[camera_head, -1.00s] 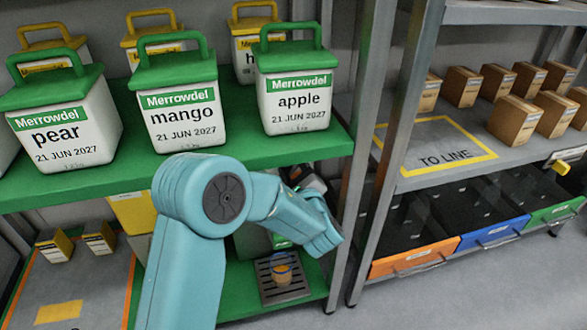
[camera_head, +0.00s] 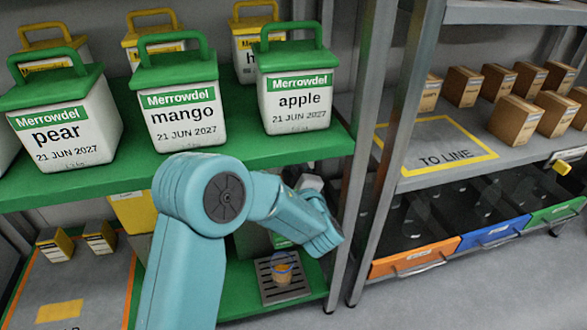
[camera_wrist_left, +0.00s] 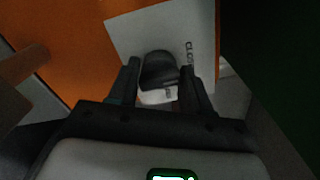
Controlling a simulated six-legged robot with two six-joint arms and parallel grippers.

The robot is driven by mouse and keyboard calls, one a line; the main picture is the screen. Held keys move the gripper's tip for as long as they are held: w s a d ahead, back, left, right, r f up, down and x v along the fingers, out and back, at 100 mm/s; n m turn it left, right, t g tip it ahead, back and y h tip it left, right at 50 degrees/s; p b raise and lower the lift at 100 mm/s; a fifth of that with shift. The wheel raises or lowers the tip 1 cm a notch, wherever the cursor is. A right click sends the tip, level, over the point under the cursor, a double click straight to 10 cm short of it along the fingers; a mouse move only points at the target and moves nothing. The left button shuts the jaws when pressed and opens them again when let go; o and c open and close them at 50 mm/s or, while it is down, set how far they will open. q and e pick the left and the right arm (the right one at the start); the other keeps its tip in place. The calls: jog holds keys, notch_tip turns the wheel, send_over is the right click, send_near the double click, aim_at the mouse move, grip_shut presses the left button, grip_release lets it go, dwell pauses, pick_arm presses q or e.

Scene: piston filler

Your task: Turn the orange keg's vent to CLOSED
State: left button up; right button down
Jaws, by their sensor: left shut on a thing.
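In the left wrist view, the orange keg (camera_wrist_left: 85,35) fills the upper left. A pale label (camera_wrist_left: 135,32) on it shows sideways letters starting "CLO"; the rest is hidden. My left gripper (camera_wrist_left: 160,88) is shut on the vent knob (camera_wrist_left: 158,70), a dark rounded knob with a pale lower part between the two fingers. The vent's exact setting cannot be told. In the head view my left arm reaches into the lower bay of the green shelf, and its fingers and the keg's vent are hidden there. My right gripper is not in view.
Green-lidded tubs labelled pear (camera_head: 62,130), mango (camera_head: 183,112) and apple (camera_head: 297,100) stand on the shelf above my arm. A metal upright (camera_head: 368,120) is close at the right.

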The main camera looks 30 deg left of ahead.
pick_arm(q)
jog(key=o, duration=1)
jog(key=shift+d, duration=0.1)
jog(key=p+v, duration=0.3)
jog(key=v, duration=1.3)
jog(key=shift+s+p, duration=0.2)
jog(key=shift+p, duration=0.1)
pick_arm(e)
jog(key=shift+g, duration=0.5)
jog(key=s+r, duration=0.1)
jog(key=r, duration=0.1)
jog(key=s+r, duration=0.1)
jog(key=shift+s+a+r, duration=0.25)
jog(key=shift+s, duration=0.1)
